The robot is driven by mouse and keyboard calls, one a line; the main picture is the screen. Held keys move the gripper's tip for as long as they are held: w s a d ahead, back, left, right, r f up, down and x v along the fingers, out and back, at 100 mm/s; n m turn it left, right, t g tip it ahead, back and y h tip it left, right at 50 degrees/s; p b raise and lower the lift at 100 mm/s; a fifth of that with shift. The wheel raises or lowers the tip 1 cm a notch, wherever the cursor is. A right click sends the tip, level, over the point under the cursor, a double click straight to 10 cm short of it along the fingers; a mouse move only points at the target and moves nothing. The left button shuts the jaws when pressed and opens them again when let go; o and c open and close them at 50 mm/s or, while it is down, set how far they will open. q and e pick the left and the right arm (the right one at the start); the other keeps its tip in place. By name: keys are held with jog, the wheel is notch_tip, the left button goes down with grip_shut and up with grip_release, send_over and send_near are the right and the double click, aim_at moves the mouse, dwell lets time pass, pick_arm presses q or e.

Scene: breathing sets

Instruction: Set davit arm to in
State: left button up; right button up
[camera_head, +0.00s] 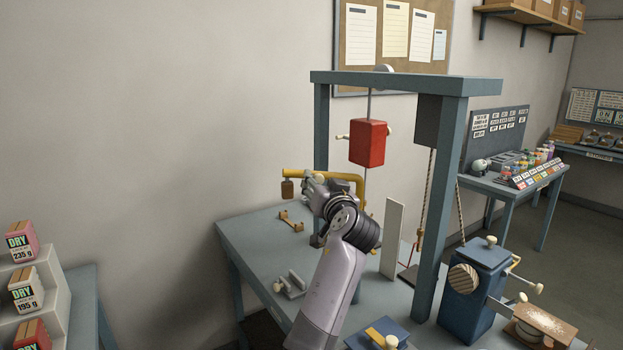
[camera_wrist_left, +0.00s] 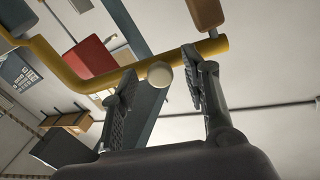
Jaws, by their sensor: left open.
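The yellow davit arm (camera_head: 347,177) reaches to the left from its post on the table, with a small brown block (camera_head: 287,189) hanging at its outer end. In the left wrist view the yellow arm (camera_wrist_left: 75,77) runs across the picture, with a round white knob (camera_wrist_left: 159,75) on it. My left gripper (camera_head: 317,179) is at the davit arm and hides part of it. In the wrist view my left gripper's fingers (camera_wrist_left: 162,88) are open, one on each side of the knob; I cannot tell whether they touch it. My right gripper is not in view.
A blue-grey frame (camera_head: 389,80) stands over the table, with a red block (camera_head: 367,143) hanging in it behind the davit. A white upright panel (camera_head: 392,238) and a blue machine (camera_head: 470,300) stand to the right. The table's left part (camera_head: 250,243) is mostly clear.

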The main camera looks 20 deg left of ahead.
pick_arm(q)
jog(key=shift+w+r, duration=0.1)
jog(key=shift+d+r, duration=0.1)
jog(key=shift+d, duration=0.05)
grip_shut()
dwell(0.5)
dwell(0.4)
